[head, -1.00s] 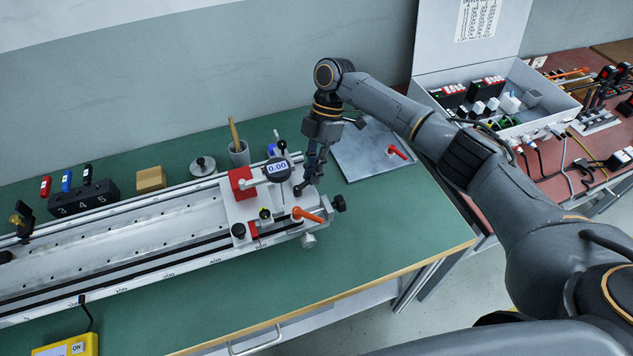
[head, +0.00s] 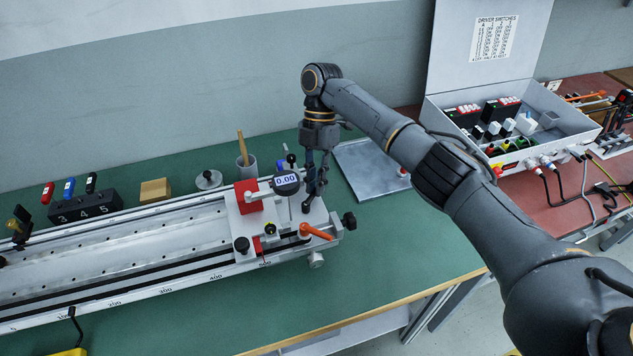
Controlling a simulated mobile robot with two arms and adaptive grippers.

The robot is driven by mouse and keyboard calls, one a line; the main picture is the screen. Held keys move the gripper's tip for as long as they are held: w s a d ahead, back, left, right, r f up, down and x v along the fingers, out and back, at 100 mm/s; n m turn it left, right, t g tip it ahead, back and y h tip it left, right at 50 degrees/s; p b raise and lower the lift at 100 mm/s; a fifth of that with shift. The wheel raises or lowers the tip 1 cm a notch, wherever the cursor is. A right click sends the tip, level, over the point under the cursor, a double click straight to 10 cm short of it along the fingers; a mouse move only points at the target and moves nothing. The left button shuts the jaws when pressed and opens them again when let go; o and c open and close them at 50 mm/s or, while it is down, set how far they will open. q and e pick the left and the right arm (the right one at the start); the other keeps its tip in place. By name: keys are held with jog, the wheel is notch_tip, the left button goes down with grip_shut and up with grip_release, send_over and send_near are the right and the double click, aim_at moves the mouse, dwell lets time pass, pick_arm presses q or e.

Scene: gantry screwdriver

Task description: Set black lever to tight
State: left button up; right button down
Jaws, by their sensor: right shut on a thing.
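The gantry carriage (head: 245,222) sits on the right end of the long metal rail. A small black lever (head: 306,206) stands on its right part, beside the round gauge (head: 286,181) that reads 0.00. My right gripper (head: 313,190) reaches down from above and is shut on the black lever; its fingers partly hide the lever, so its exact angle is hard to tell. An orange lever (head: 317,231) is at the carriage's front right. My left gripper is out of view.
A black knob (head: 349,221) sticks out at the rail's right end. A cup (head: 246,166), a numbered block (head: 85,206) and a wooden block (head: 155,190) stand behind the rail. The green table's front right is clear.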

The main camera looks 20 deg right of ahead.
jog(key=c, duration=1.4)
grip_release()
jog(key=v, duration=0.8)
